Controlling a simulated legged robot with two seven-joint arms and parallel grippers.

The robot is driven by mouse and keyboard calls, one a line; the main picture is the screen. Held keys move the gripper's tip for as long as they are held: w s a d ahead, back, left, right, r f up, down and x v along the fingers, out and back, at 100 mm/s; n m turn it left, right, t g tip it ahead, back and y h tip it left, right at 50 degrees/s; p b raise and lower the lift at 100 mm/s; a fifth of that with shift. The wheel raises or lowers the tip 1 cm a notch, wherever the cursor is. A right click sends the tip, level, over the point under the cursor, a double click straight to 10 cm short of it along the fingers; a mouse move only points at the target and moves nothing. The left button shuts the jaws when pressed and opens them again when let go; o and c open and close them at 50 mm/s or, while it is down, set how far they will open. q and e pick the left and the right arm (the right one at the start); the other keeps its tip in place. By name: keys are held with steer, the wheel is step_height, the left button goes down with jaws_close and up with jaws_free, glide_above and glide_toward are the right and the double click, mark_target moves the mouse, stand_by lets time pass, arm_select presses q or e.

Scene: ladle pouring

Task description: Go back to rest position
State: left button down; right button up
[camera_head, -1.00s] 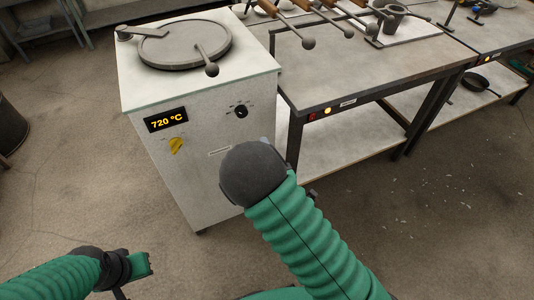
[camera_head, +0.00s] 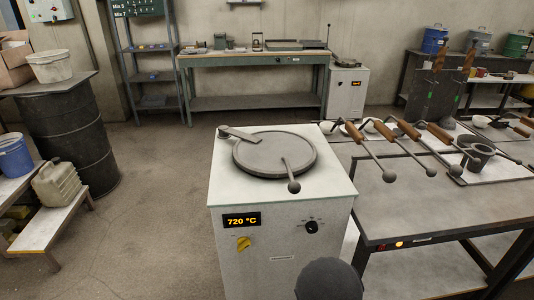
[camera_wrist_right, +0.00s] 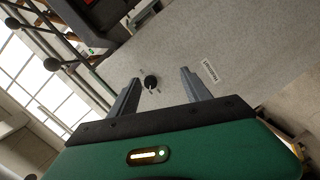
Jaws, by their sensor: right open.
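My right gripper (camera_wrist_right: 158,95) shows in the right wrist view with its two dark fingers apart and nothing between them. Beyond it is the pale front of the furnace with its black knob (camera_wrist_right: 151,82). In the head view a dark rounded part of my arm shows at the bottom edge, in front of the furnace (camera_head: 283,245); the fingers are not visible there. The furnace reads 720 °C and its round lid (camera_head: 262,152) lies on top. My left gripper is out of view.
A metal table (camera_head: 400,215) with several wooden-handled ladles (camera_head: 382,131) and a dark crucible (camera_head: 478,155) stands right of the furnace. A black drum (camera_head: 75,135) and a low bench (camera_head: 45,225) with a canister are at the left. The floor between is clear.

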steer(key=s+a+m+g+y, duration=0.1)
steer(key=s+a+m+g, duration=0.1)
steer(key=s+m+g, duration=1.2)
step_height(320, 180, up, 20)
steer(key=s+n+p, duration=0.2)
steer(key=p, duration=1.7)
steer(key=shift+r+p, duration=0.25)
steer(key=shift+p, duration=0.05)
